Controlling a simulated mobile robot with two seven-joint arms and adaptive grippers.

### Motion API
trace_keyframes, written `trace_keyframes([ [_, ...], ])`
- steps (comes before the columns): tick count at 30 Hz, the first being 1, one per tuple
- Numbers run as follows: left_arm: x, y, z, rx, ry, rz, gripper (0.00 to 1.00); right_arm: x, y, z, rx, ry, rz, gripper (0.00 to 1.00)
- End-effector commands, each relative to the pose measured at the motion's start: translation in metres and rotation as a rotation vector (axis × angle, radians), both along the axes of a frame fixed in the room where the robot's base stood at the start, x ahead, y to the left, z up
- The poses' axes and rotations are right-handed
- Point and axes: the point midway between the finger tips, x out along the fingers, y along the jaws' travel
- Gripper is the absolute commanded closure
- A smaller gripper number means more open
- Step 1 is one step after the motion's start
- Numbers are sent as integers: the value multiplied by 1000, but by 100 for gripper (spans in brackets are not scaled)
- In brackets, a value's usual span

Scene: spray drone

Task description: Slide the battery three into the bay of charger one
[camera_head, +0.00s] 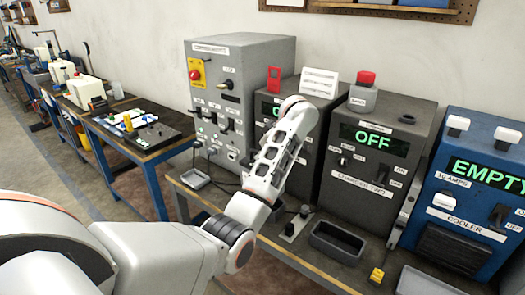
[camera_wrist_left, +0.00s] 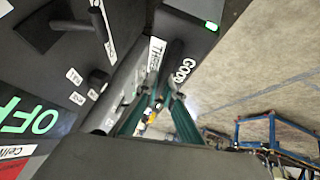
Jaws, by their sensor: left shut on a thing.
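Battery three (camera_wrist_left: 186,30), a dark block with white labels reading THREE and GOOD and a small green light, is in the left wrist view. My left gripper (camera_wrist_left: 160,97) is shut on it, beside a dark panel with a green OFF display. In the head view my left arm reaches across the front of charger one (camera_head: 268,108), a dark grey box with a green display. The arm covers much of charger one, and the gripper and battery are hidden there. I cannot tell how the battery sits relative to the bay. My right gripper is not in view.
Charger two (camera_head: 372,150) shows OFF, right of charger one. A blue cooler (camera_head: 468,190) reading EMPTY stands farther right. A tall grey cabinet (camera_head: 238,75) stands left. An empty dark tray (camera_head: 337,243) and a small yellow item (camera_head: 377,275) are on the bench front.

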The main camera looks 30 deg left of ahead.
Motion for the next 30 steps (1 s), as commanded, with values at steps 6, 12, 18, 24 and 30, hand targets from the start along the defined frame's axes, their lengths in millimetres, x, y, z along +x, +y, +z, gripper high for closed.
trace_keyframes([
  [6,1,0,-11,3,-8,1,100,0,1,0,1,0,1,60],
  [12,1,1,-21,4,-10,2,100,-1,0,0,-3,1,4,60],
  [18,1,1,-27,4,-8,2,100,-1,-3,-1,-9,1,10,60],
  [24,1,1,-28,4,-9,1,100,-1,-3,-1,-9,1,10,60],
  [30,1,1,-28,4,-9,1,100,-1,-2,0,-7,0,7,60],
])
